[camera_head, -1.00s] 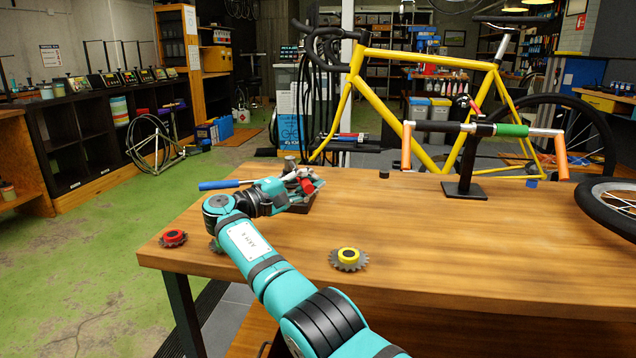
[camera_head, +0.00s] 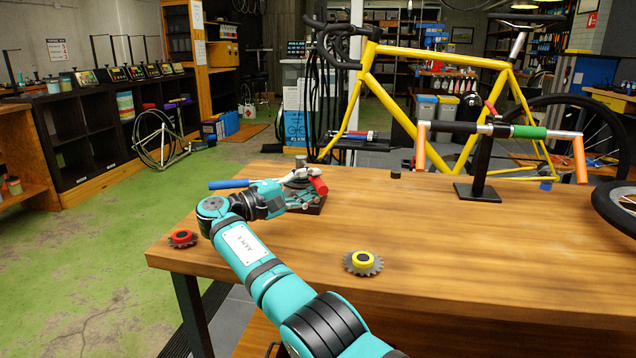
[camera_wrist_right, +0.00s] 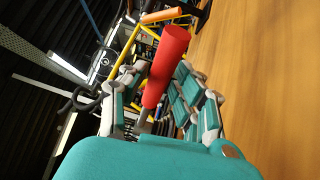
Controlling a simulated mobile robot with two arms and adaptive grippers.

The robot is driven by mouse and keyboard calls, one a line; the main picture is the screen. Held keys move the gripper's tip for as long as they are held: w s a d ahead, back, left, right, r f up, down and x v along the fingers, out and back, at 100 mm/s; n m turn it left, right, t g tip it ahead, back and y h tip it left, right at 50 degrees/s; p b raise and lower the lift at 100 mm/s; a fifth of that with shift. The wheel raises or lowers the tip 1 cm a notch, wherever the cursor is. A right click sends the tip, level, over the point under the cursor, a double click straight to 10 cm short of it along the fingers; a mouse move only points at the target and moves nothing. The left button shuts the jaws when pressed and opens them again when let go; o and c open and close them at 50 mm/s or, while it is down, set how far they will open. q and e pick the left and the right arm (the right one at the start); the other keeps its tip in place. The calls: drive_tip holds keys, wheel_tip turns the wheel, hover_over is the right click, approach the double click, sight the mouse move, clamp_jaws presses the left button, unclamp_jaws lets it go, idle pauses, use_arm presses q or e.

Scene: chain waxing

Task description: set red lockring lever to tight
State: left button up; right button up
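The red lockring lever (camera_head: 318,186) is a short red handle on a dark fixture (camera_head: 306,207) at the table's far left. It points up and toward the front right. In the right wrist view the red lever (camera_wrist_right: 166,65) stands between the two spread fingers of my right gripper (camera_wrist_right: 150,105), with visible gaps beside it. In the head view my right gripper (camera_head: 297,196) is low at the fixture, just left of and below the red handle; its fingertips blend with the metal parts. My left gripper is not in view.
A blue-handled lever (camera_head: 229,184) sticks out left from the fixture. A red-centred cog (camera_head: 182,239) and a yellow-centred cog (camera_head: 363,263) lie on the table (camera_head: 450,260). A stand with a handled tool (camera_head: 480,165) is at right.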

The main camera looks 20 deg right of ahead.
drive_tip(key=shift+o, duration=1.1)
drive_tip(key=shift+d, duration=0.15)
drive_tip(key=shift+s+d, duration=0.1)
drive_tip(key=shift+d, duration=0.2)
drive_tip(key=v, duration=0.7)
drive_tip(key=shift+a, duration=0.25)
drive_tip(key=shift+r, duration=0.1)
